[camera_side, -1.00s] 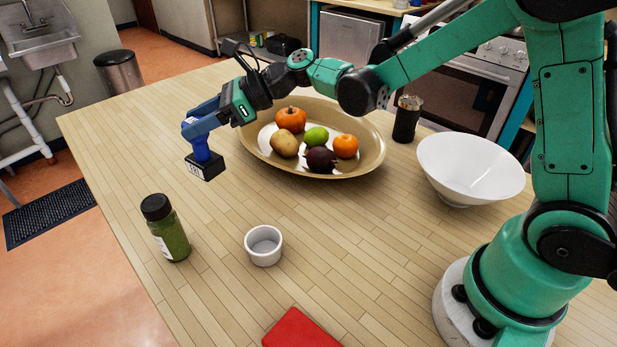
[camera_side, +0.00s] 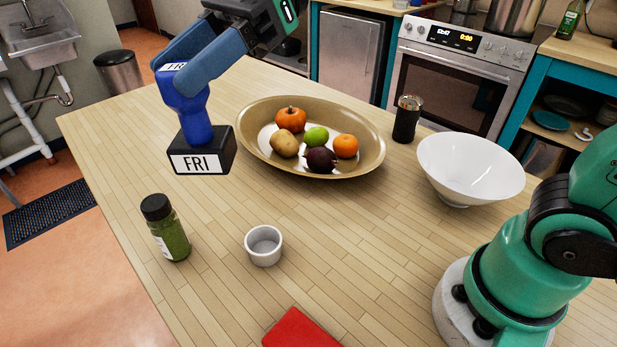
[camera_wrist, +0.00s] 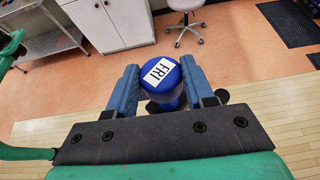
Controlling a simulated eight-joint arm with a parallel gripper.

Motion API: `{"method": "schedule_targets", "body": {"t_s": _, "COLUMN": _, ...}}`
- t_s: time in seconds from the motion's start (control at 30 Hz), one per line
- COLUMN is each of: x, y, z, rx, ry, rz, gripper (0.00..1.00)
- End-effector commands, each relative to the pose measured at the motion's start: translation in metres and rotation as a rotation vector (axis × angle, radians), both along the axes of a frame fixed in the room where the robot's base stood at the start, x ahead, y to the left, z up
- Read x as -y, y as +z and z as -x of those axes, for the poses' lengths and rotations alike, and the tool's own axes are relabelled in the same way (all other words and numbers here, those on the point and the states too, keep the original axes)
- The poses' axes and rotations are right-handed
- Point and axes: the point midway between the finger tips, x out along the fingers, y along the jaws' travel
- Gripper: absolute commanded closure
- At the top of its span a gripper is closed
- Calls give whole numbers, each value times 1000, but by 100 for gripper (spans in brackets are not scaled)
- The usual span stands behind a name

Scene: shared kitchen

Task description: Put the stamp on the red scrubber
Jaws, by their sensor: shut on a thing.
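The stamp (camera_side: 200,152) has a blue handle and a black base with a white "FRI" label. My gripper (camera_side: 190,80) is shut on the handle and holds the stamp upright in the air in the side view. In the wrist view the stamp's round blue top (camera_wrist: 160,74) sits between the two blue fingers of my gripper (camera_wrist: 160,90). The red scrubber (camera_side: 300,329) lies flat on the table at the bottom edge of the side view, partly cut off. It is well apart from the stamp and does not show in the wrist view.
A green spice jar (camera_side: 166,230) and a small white cup (camera_side: 263,246) stand on the table (camera_side: 215,300). A tan platter (camera_side: 262,166) of fruit and vegetables, a dark shaker (camera_side: 406,120) and a white bowl (camera_side: 470,168) stand farther back. Bare table lies between cup and scrubber.

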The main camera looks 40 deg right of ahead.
Motion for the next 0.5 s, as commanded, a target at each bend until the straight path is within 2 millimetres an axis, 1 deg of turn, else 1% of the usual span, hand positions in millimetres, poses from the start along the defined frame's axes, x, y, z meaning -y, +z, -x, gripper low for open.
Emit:
{"method": "schedule_targets", "body": {"t_s": 0.03, "x": -4, "y": 3, "z": 25, "rx": -1, "ry": 86, "rz": -5, "gripper": 100}}
{"method": "schedule_targets", "body": {"t_s": 0.1, "x": -6, "y": 6, "z": 54, "rx": 0, "ry": 197, "rz": -10, "gripper": 100}}
{"method": "schedule_targets", "body": {"t_s": 0.2, "x": -6, "y": 9, "z": 85, "rx": 0, "ry": 318, "rz": -21, "gripper": 100}}
{"method": "schedule_targets", "body": {"t_s": 0.3, "x": -4, "y": 11, "z": 104, "rx": 1, "ry": 393, "rz": -30, "gripper": 100}}
{"method": "schedule_targets", "body": {"t_s": 0.37, "x": -4, "y": 8, "z": 109, "rx": 2, "ry": 415, "rz": -34, "gripper": 100}}
{"method": "schedule_targets", "body": {"t_s": 0.47, "x": -3, "y": -5, "z": 112, "rx": 1, "ry": 429, "rz": -35, "gripper": 100}}
{"method": "schedule_targets", "body": {"t_s": 0.5, "x": -3, "y": -12, "z": 112, "rx": 2, "ry": 428, "rz": -35, "gripper": 100}}
